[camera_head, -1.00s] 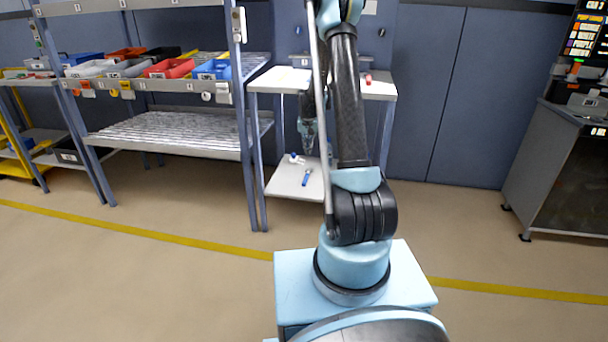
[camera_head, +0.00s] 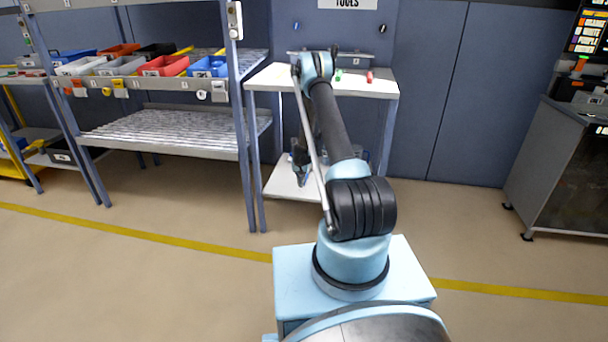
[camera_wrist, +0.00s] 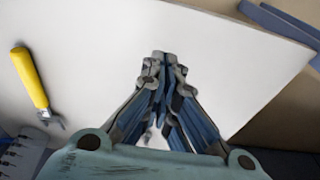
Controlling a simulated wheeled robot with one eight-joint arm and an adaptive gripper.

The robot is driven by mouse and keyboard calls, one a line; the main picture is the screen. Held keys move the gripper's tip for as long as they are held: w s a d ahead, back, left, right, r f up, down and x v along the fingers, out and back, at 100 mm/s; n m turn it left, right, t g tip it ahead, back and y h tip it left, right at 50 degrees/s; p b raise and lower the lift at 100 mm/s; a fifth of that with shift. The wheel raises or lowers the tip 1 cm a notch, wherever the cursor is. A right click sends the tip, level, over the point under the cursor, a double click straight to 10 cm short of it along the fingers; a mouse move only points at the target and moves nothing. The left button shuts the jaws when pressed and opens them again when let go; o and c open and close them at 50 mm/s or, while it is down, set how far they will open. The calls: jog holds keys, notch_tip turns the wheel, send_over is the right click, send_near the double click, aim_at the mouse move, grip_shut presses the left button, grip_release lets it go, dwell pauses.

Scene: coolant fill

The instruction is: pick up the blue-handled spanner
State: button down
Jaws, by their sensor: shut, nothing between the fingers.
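My gripper (camera_wrist: 165,58) is shut, with its fingertips together over the white lower shelf (camera_wrist: 240,60) in the wrist view. In the head view my gripper (camera_head: 301,178) is low at the bench's lower shelf (camera_head: 279,186), partly behind my own arm. I cannot make out the blue-handled spanner now; my gripper and arm cover part of the shelf. A small pale patch shows between the gripper links in the wrist view, too unclear to name. A yellow-handled tool (camera_wrist: 30,78) with a grey metal end lies left of my gripper, apart from it.
The bench top (camera_head: 270,78) above holds a red item (camera_head: 370,76) and a green item (camera_head: 338,75). A rack (camera_head: 243,140) with coloured bins stands close on the left. A dark cabinet (camera_head: 550,170) stands at right. The floor between is clear.

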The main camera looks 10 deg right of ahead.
jog(key=shift+w+d+f, duration=0.1)
jog(key=shift+w+f, duration=0.25)
jog(key=shift+w, duration=0.05)
jog(key=w+d, duration=0.1)
jog(key=w, duration=0.2)
jog(key=w+d, duration=0.1)
jog(key=w, duration=0.3)
jog(key=w+d+f, duration=0.1)
jog(key=w, duration=0.2)
jog(key=shift+w+d, duration=0.15)
jog(key=shift+w, duration=0.2)
jog(key=shift+f, duration=0.15)
